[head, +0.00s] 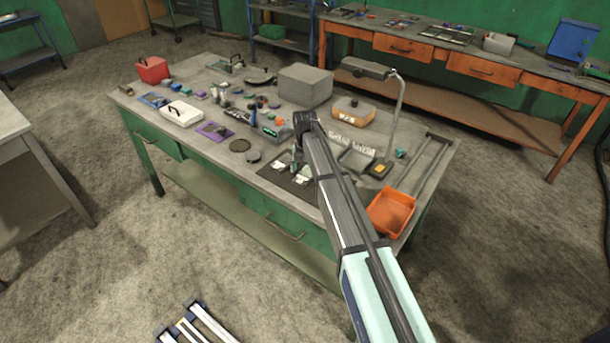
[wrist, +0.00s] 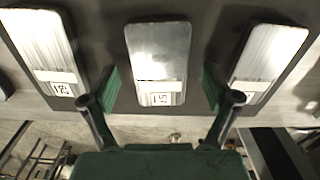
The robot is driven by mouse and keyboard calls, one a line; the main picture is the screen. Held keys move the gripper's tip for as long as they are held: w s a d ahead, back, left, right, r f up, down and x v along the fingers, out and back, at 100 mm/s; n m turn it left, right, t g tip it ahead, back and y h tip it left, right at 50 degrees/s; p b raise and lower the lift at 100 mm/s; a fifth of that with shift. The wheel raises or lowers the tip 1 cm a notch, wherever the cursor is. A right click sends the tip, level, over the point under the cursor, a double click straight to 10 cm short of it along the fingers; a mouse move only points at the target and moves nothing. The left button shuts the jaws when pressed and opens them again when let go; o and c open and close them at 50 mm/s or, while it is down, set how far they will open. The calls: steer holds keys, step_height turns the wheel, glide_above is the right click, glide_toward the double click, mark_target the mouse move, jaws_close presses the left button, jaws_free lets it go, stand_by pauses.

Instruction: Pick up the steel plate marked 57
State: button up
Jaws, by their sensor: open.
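Three steel plates lie side by side on a dark mat (wrist: 205,45) in the wrist view. The middle plate (wrist: 158,55) has a small white label at its near end that seems to read 57, turned over. A left plate (wrist: 45,45) and a right plate (wrist: 268,55) carry labels too small to read surely. My gripper (wrist: 160,90) is open, with one finger on each side of the middle plate's near part and gaps to the plate. Whether the fingers touch the mat cannot be told. In the head view my gripper (head: 297,158) is over the mat, partly hidden by my arm.
The green workbench (head: 215,150) holds many tools. A lamp (head: 395,110), a grey box (head: 305,87) and an orange tray (head: 391,211) stand around the mat. The bench's near edge is close to the plates.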

jaws_close()
steer(key=shift+r, duration=0.2)
